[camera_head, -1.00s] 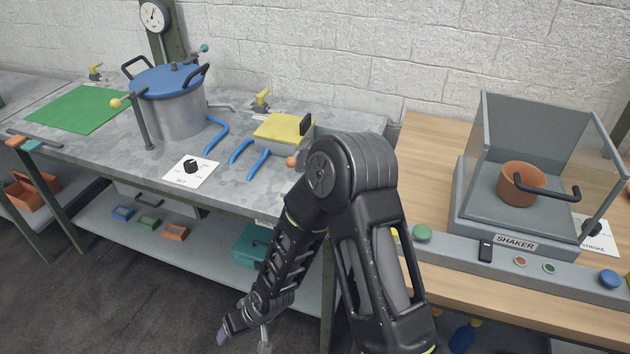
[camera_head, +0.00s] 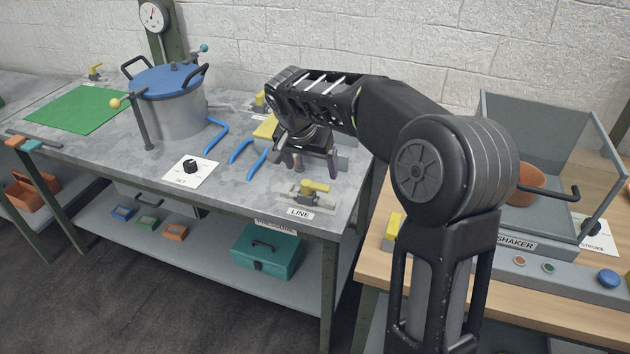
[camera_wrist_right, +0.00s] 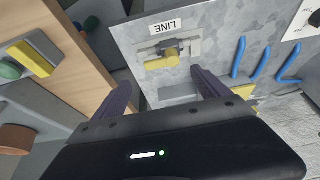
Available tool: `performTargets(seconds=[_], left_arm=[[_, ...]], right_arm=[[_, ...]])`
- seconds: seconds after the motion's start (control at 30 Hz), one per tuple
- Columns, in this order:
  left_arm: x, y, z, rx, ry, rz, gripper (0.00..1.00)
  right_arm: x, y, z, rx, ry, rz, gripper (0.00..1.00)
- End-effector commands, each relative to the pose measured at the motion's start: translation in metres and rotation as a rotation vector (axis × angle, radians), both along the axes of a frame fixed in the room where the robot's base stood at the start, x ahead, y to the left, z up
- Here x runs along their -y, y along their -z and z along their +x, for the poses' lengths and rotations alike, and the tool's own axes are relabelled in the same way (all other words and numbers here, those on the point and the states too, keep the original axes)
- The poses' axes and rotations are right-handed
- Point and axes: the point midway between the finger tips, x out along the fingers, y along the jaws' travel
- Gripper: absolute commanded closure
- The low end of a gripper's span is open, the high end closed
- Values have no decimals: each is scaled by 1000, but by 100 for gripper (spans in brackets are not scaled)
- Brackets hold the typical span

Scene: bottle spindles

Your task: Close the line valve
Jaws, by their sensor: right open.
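The line valve (camera_head: 314,187) has a yellow handle on a grey metal body. It sits at the front right corner of the grey metal bench, behind a white LINE label (camera_head: 299,212). The handle appears to lie roughly along the body. The wrist view shows the valve (camera_wrist_right: 163,57) and LINE label (camera_wrist_right: 168,26) beyond my fingertips. My right gripper (camera_head: 303,158) is above the bench, a little behind the valve and apart from it. In the wrist view its fingers (camera_wrist_right: 162,82) are spread with nothing between them. My left gripper is out of view.
A yellow-topped block (camera_head: 265,130) is partly hidden behind my right gripper. Blue hook-shaped handles (camera_head: 250,158) lie left of it. A blue-lidded pot (camera_head: 172,105) stands further left. The wooden shaker bench (camera_head: 372,262) is to the right, across a gap.

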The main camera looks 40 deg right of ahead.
Motion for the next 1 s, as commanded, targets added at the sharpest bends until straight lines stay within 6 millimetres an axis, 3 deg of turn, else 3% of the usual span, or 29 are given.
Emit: performTargets(seconds=[0.17,0.6,1.0], left_arm=[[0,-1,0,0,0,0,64],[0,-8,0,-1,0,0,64],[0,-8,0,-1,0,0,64]], right_arm=[[3,11,2,-4,-1,0,15],[22,67,15,-3,-1,0,15],[24,73,17,0,-2,1,18]])
